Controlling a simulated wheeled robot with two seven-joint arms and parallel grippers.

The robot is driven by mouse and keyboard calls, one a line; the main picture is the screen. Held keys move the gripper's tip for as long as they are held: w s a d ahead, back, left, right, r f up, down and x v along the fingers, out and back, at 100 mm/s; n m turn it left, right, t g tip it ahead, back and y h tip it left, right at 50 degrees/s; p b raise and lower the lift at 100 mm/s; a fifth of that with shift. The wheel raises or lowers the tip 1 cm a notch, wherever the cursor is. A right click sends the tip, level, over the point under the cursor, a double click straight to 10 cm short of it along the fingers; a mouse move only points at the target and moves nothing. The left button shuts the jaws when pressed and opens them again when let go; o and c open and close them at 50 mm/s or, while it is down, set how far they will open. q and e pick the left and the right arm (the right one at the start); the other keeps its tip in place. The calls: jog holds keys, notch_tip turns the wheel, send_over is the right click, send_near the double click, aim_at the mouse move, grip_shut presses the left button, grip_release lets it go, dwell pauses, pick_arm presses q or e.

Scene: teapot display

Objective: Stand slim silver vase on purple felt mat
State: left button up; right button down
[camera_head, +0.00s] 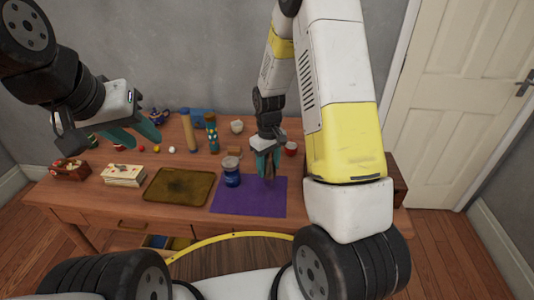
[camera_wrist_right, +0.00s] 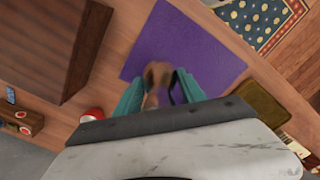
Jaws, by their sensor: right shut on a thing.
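The purple felt mat (camera_head: 250,198) lies flat at the front of the table; it also fills the upper middle of the right wrist view (camera_wrist_right: 195,40). My right gripper (camera_head: 266,166) is over the mat's back part, shut on a slim shiny thing (camera_wrist_right: 157,73) that mirrors brown and purple and looks like the silver vase. The fingers hide much of it, and I cannot tell whether its base touches the mat. My left gripper (camera_head: 142,137) is open and empty above the table's left part.
A blue jar (camera_head: 231,174) stands at the mat's left back edge. An olive tray (camera_head: 180,186) lies left of the mat. Behind are a tall bottle (camera_head: 188,131), a patterned figure (camera_head: 211,134), a white cup (camera_head: 237,126) and a red cup (camera_head: 291,148). The mat's front is clear.

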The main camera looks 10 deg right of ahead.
jog(key=shift+w+d+f, duration=1.65)
jog(key=shift+w+f, duration=0.1)
jog(key=shift+f, duration=0.2)
jog(key=c, duration=0.7)
grip_release()
jog(key=shift+f, duration=0.15)
jog(key=s+a+r+m+t+y, duration=0.1)
jog(key=s+r, duration=0.4)
jog(key=r, duration=0.9)
jog(key=s+r+m+t, duration=0.15)
jog(key=s+r, duration=0.25)
jog(key=r, duration=0.9)
jog(key=s+r+m+t, duration=0.1)
jog(key=s+r, duration=0.1)
jog(key=s, duration=0.3)
jog(key=s+a+r+t, duration=0.1)
jog(key=s+r, duration=0.1)
jog(key=s, duration=0.3)
jog(key=s+r+m+t+y, duration=0.1)
jog(key=s+r, duration=0.2)
jog(key=s, duration=0.2)
jog(key=shift+s+a+m+t, duration=0.1)
jog(key=shift+a+m+t, duration=0.25)
jog(key=shift+a, duration=0.05)
